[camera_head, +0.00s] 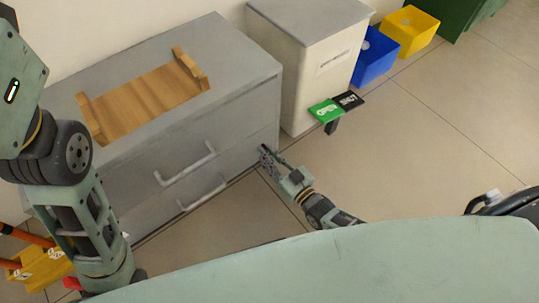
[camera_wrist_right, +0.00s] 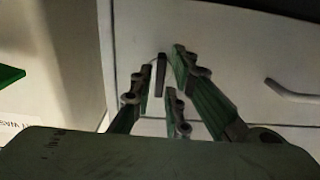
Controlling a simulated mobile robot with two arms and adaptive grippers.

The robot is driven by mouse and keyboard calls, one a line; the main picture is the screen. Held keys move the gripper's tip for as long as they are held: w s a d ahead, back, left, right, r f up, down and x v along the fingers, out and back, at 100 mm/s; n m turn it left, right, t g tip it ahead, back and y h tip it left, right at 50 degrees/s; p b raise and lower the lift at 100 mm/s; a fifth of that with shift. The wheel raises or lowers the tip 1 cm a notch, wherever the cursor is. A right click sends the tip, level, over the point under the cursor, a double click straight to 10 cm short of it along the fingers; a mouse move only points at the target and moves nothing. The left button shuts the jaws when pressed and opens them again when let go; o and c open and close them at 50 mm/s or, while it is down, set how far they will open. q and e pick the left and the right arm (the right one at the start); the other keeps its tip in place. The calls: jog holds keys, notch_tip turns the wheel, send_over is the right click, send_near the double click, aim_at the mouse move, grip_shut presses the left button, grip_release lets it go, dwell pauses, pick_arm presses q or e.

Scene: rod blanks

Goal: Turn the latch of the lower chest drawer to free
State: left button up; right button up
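The grey chest (camera_head: 240,75) stands at the left in the head view, with an upper handle (camera_head: 186,168) and a lower handle (camera_head: 203,194) on its front. My right gripper (camera_head: 267,156) is at the right end of that front. In the right wrist view a dark upright latch bar (camera_wrist_right: 160,75) shows on the pale drawer front. The open fingers of my right gripper (camera_wrist_right: 158,80) stand on either side of the bar; contact cannot be told. In the head view the gripper hides the latch. I cannot tell which drawer the latch belongs to. My left gripper is out of view.
A wooden tray (camera_head: 145,97) lies on the chest. A pale cabinet (camera_head: 300,60) stands right of it, with a green and black sign (camera_head: 327,110) in front. Blue (camera_head: 375,55) and yellow (camera_head: 410,30) bins stand beyond. The floor (camera_head: 430,120) at right is clear.

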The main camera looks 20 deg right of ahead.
jog(key=shift+o, duration=0.9)
jog(key=v, duration=1.2)
jog(key=shift+r, duration=0.1)
